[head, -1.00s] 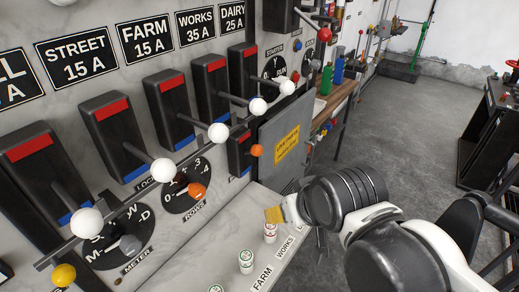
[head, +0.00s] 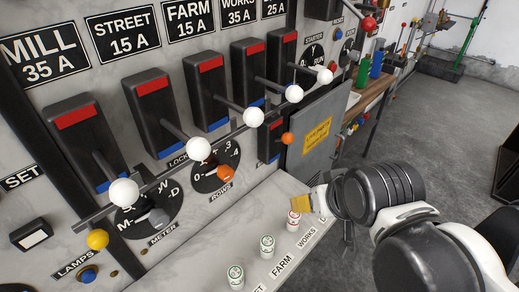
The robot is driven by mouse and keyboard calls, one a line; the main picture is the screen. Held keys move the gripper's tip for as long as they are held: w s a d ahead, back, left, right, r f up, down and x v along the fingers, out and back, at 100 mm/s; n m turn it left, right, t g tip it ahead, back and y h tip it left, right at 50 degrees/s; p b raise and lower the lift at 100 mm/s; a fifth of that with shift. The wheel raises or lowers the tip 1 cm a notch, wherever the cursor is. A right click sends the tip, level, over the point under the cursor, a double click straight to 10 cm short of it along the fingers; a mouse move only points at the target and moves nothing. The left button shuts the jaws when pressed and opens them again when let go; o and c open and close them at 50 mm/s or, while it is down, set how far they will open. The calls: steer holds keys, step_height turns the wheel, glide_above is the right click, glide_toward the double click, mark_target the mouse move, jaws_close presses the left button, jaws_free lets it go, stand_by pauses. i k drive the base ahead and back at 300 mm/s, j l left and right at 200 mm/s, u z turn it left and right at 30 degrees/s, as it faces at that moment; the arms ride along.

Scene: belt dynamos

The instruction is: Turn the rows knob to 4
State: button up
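The rows knob (head: 225,173) is an orange ball-ended handle on a round black dial (head: 208,181) marked with numbers, above the label ROWS (head: 220,192). Marks 0, 3 and 4 can be made out. The handle sticks out towards the camera, so I cannot tell which number it points at. My gripper (head: 303,203) is to the right of the knob and lower in the picture, apart from it, over the ledge.
White-ball levers (head: 200,149) stick out in front of the panel above the dial. The meter knob (head: 158,217) is to its left. Another orange ball (head: 288,138) and a grey box (head: 310,150) are to the right. Small fuses (head: 267,246) stand on the ledge (head: 262,205).

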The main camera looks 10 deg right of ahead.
mark_target(225, 172)
steer(key=k+l, duration=0.1)
steer(key=l, duration=0.25)
steer(key=k+l, duration=0.1)
steer(key=l, duration=0.2)
steer(key=k+l+u, duration=0.1)
steer(key=l, duration=0.25)
steer(key=k+l, duration=0.15)
steer(key=l, duration=0.2)
